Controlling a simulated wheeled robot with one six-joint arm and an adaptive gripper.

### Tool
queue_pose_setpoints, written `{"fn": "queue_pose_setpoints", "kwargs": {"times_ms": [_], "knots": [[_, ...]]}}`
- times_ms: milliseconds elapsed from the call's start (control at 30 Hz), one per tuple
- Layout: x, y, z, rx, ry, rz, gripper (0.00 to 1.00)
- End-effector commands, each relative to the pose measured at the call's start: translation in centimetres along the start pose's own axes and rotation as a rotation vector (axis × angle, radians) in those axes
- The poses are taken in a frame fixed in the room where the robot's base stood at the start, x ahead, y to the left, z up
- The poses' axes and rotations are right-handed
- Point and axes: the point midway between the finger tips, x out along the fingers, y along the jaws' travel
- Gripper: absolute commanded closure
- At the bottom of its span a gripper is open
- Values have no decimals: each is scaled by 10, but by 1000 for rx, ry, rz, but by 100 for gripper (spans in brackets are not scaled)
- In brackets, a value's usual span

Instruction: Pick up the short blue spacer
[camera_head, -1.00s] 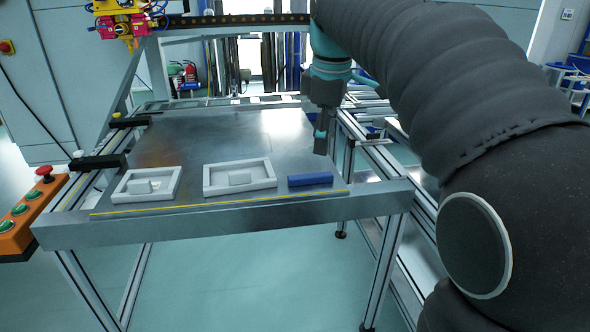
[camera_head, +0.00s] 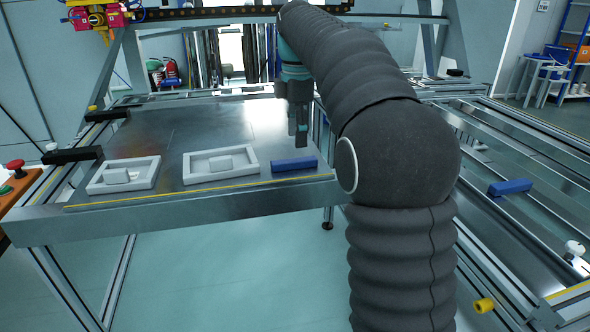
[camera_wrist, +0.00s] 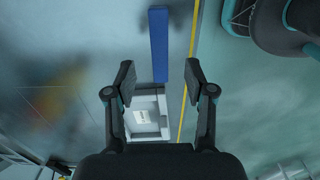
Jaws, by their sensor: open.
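A blue bar-shaped spacer (camera_head: 294,165) lies on the metal tabletop, near its front edge and right of two pale trays. It also shows in the wrist view (camera_wrist: 159,45), upright in the picture and ahead between my fingers. Another blue bar (camera_head: 510,187) rests on the rail frame at the right. I cannot tell from their looks which is the short one. My gripper (camera_head: 299,137) points down above the table, just behind the nearer bar. In the wrist view my gripper (camera_wrist: 160,75) is open, with nothing held between its fingers.
Black clamps (camera_head: 73,156) stand on the table's left edge. A yellow strip (camera_head: 200,190) runs along the front edge. The tabletop behind the trays is clear.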

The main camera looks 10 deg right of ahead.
Motion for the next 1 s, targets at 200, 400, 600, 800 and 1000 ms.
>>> {"fn": "queue_pose_setpoints", "kwargs": {"times_ms": [200, 400, 600, 800, 1000], "knots": [[14, 0, 0, 0, 0, 0, 46], [41, 0, 1, 1, 0, -1, 46], [61, 0, 1, 0, 0, 0, 46], [63, 0, 1, 0, 0, 0, 46], [63, 0, 1, 0, 0, 0, 73]]}}
